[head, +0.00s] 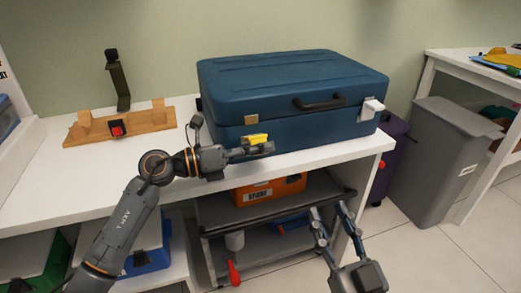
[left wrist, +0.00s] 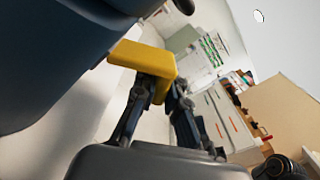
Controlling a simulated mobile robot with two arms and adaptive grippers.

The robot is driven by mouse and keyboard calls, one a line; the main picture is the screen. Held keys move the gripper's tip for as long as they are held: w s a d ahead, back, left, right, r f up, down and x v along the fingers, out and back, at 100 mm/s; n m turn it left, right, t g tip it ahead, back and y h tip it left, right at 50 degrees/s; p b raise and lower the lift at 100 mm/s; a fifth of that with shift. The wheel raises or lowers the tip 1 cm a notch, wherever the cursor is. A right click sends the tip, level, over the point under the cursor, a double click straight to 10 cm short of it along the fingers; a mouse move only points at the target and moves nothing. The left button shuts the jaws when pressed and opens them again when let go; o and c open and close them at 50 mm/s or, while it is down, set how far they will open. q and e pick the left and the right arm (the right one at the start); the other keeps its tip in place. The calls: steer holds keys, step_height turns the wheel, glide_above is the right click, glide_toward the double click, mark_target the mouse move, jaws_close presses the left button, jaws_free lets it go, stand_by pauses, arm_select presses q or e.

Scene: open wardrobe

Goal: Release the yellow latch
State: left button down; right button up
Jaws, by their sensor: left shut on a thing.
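A blue case (head: 290,95) lies closed on the white counter, with a dark handle (head: 318,103) on its front. The yellow latch (head: 256,139) is at the case's front, below a tan plate (head: 251,119) on the lid. My left gripper (head: 262,150) is shut on the yellow latch. In the left wrist view the yellow latch (left wrist: 143,58) sits between the fingertips and sticks out from the case's dark side (left wrist: 45,60). A white latch (head: 371,109) is at the case's right corner. My right gripper (head: 329,210) is open and empty, low in front of the shelves.
A wooden stand (head: 150,125) with a red and black piece is on the counter (head: 45,180) at left. Shelves below hold an orange box (head: 268,190). A grey bin (head: 437,150) and a purple suitcase (head: 392,150) stand at right. The floor at lower right is clear.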

arm_select(q)
steer(key=shift+f, duration=0.2)
arm_select(e)
steer(key=shift+r, duration=0.3)
arm_select(q)
steer(key=c, duration=1.4)
jaws_free()
steer(key=shift+a, duration=0.1)
steer(key=v, duration=1.1)
steer(key=shift+s+a+r, duration=0.1)
steer(key=shift+s+a, duration=0.05)
steer(key=shift+a, duration=0.2)
